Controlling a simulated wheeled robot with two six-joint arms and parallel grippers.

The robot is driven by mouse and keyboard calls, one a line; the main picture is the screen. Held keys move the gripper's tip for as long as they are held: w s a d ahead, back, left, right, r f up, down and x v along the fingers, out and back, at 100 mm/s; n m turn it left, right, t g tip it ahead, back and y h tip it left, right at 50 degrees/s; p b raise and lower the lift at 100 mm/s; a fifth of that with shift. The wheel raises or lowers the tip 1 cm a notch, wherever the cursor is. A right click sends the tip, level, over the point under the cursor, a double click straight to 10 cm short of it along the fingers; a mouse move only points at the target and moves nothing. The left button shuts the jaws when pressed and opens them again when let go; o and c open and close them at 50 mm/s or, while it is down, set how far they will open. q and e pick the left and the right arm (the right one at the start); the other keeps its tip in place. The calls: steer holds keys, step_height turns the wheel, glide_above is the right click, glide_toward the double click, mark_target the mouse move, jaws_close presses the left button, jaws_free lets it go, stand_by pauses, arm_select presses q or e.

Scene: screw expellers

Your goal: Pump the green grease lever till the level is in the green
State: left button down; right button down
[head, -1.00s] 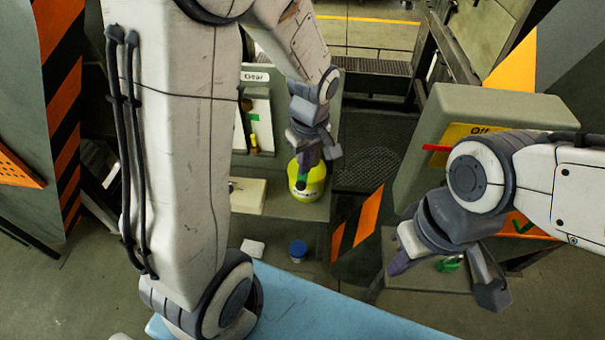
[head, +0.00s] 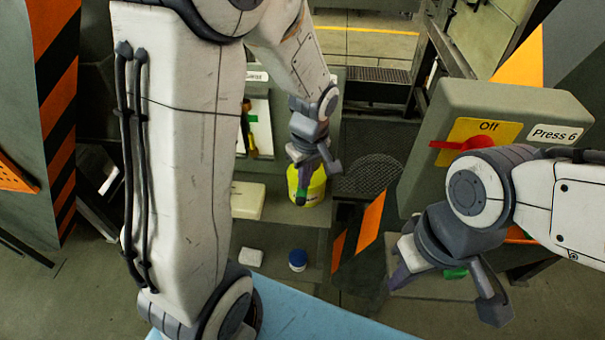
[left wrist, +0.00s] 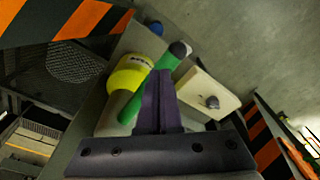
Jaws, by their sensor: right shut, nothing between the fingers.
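The green grease lever (left wrist: 150,80), with a dark knob at its upper end, slants across the yellow grease container (left wrist: 128,76) in the left wrist view. In the head view the yellow container (head: 313,185) stands on a grey ledge, and a bit of the lever's green (head: 302,194) shows below my left gripper (head: 318,176). The left gripper's purple fingers (left wrist: 160,84) are together, in front of the lever; whether they touch it I cannot tell. A gauge (head: 250,130) with green and yellow parts stands behind; its level is unreadable. My right gripper (head: 445,285) is shut and empty.
A grey box (head: 440,105) at right carries a red handle (head: 463,145) on a yellow "Off" plate and a "Press 6" label. A blue-capped jar (head: 298,260) and a white block (head: 251,257) lie below the ledge. Orange-black striped panels flank the area.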

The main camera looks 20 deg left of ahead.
arm_select(q)
steer(key=d, duration=0.1)
steer(key=s+d+r, duration=0.1)
steer(key=shift+s+d, duration=0.3)
steer(key=shift+r, duration=0.1)
step_height(320, 180, up, 10)
steer(key=b, duration=0.1)
steer(key=shift+s+d, duration=0.3)
steer(key=shift+d, duration=0.15)
steer(key=shift+r, duration=0.1)
stand_by(0.5)
